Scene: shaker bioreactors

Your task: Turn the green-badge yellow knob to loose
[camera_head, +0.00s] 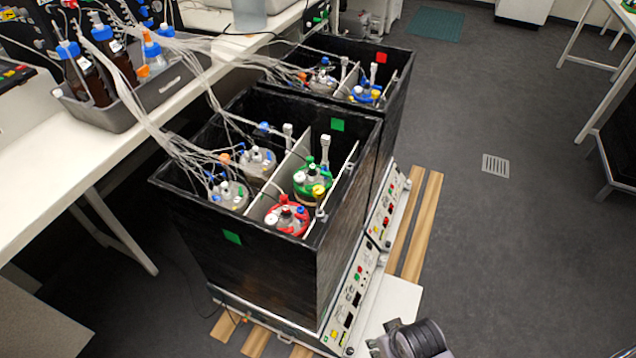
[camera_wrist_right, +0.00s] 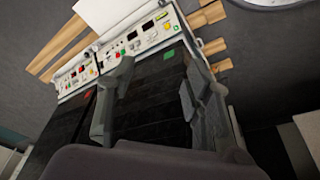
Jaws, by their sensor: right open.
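The green-badge shaker is the near black box (camera_head: 250,262), with green badges (camera_head: 338,124) on its walls. Its white control panel (camera_head: 352,297) faces right, with red and green buttons. A small yellow knob (camera_head: 333,333) shows near the panel's lower end. In the wrist view the panel (camera_wrist_right: 135,42) lies beyond the fingers, with a yellow spot (camera_wrist_right: 162,15) at its right end, and a green badge (camera_wrist_right: 168,54) shows below. The knob's angle is too small to read. My right gripper (camera_wrist_right: 158,68) is open and empty, apart from the panel. My left gripper is out of view.
A second black box with a red badge (camera_head: 382,58) stands behind. Both boxes hold bottles with tubes running to a bench (camera_head: 105,150) at left. Wooden slats (camera_head: 424,225) lie beneath the shakers.

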